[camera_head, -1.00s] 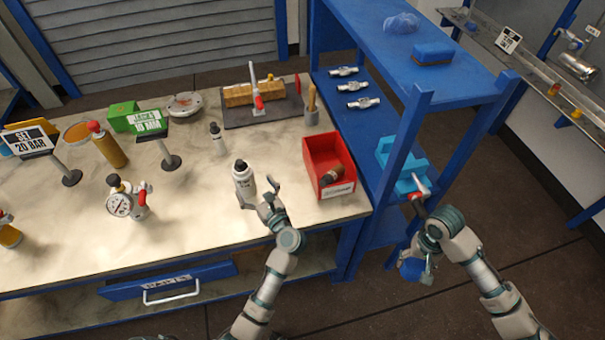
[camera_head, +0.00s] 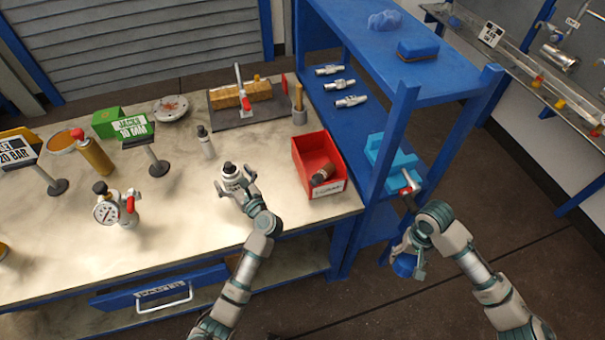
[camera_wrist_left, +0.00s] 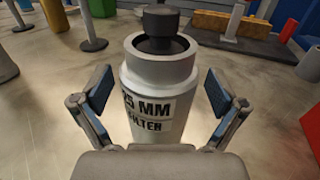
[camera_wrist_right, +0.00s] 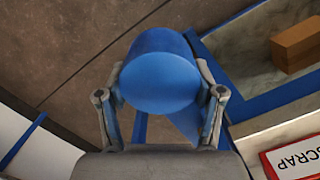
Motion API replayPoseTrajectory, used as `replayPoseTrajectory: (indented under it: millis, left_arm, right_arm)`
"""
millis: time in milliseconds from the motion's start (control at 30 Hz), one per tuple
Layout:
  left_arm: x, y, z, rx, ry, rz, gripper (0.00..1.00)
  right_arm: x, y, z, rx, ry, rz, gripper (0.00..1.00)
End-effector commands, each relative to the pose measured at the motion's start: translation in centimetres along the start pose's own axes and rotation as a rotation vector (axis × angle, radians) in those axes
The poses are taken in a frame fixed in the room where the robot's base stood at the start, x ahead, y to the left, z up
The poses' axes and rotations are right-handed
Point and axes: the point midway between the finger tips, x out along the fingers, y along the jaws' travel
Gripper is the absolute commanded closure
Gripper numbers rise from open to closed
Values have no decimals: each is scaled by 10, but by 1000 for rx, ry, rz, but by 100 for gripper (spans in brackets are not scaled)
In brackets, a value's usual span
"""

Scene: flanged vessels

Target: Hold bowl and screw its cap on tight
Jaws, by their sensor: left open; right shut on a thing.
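A grey-white cylindrical bowl (camera_head: 232,176) with a black top stands upright on the bench. In the left wrist view the bowl (camera_wrist_left: 158,90) bears a label, partly legible as "MM FILTER". My left gripper (camera_head: 238,187) is open, with one finger on each side of the bowl. In the left wrist view gaps show between the bowl and both fingers. My right gripper (camera_wrist_right: 160,95) is shut on a round blue cap (camera_wrist_right: 160,75). It holds the cap (camera_head: 404,265) in the air to the right of the bench, in front of the blue shelf.
A red bin (camera_head: 318,165) with a brown-topped item stands right of the bowl. A small bottle (camera_head: 205,142) stands behind it, and a pressure gauge (camera_head: 108,212) to its left. The blue shelf rack (camera_head: 375,180) rises between the bench and my right arm.

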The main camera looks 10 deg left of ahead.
Motion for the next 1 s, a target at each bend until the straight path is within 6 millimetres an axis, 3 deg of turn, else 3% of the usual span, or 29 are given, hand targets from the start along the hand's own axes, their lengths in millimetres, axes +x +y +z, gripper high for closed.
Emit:
replayPoseTrajectory:
  millis: [267, 367, 600, 633, 1000]
  left_arm:
    - [0, 0, 0, 0, 0, 0, 3]
    - [0, 0, 0, 0, 0, 0, 23]
    - [0, 0, 0, 0, 1, 0, 83]
    - [0, 0, 1, -1, -2, 0, 88]
    - [0, 0, 6, -2, -2, -1, 88]
  right_arm:
    - [0, 0, 0, 0, 0, 0, 62]
    - [0, 0, 0, 0, 0, 0, 62]
    - [0, 0, 0, 0, 0, 0, 62]
    - [0, 0, 0, 0, 0, 0, 62]
    - [-2, 0, 0, 0, 2, 0, 62]
